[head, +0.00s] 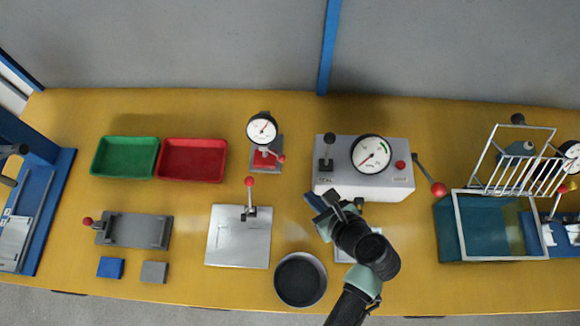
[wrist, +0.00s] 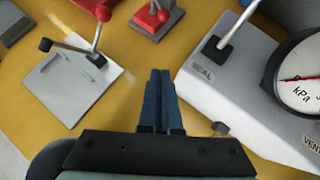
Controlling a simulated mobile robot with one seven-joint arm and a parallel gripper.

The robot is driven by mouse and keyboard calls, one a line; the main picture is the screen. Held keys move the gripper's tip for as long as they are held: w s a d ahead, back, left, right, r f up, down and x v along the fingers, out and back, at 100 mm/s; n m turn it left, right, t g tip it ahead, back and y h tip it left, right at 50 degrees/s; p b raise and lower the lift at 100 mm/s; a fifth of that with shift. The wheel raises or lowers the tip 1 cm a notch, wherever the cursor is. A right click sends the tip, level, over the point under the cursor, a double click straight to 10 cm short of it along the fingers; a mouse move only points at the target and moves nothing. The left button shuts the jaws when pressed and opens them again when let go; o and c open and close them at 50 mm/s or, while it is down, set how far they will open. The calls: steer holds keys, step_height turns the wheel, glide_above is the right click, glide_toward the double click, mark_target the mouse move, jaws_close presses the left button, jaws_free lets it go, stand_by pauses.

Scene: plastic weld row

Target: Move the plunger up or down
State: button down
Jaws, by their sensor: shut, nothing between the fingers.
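My gripper (head: 313,202) is shut and empty, in front of the left front corner of the pale gauge box. Its dark blue fingers also show together in the wrist view (wrist: 161,74). I cannot tell for certain which part is the plunger. A dial gauge (head: 262,129) stands over a red block, with a red-knobbed lever (head: 280,158) at its right; its stem is too small to make out. The pale box (head: 345,186) carries a kPa gauge (head: 372,154) and a black-knobbed SEAL lever (head: 329,140).
A silver plate (head: 225,240) with an upright red-knobbed lever (head: 249,183) lies left of my gripper. A dark round pan (head: 300,280) is at the front. A red-ball lever (head: 438,189) slants out right of the box. Green (head: 124,156) and red (head: 191,160) trays are back left.

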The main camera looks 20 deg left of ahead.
steer(key=x, duration=0.8)
steer(key=shift+w+a, duration=0.1)
steer(key=shift+w, duration=0.05)
steer(key=shift+w+a+r+p, duration=0.3)
steer(key=shift+w+a, duration=0.2)
steer(key=shift+a, duration=0.1)
steer(key=shift+w+a+r+p, duration=0.15)
steer(key=shift+w+a+r, duration=0.2)
steer(key=shift+w+a, duration=0.2)
steer(key=shift+w+a+r, duration=0.2)
steer(key=shift+w+a, duration=0.05)
steer(key=shift+a, duration=0.05)
steer(key=shift+r, duration=0.15)
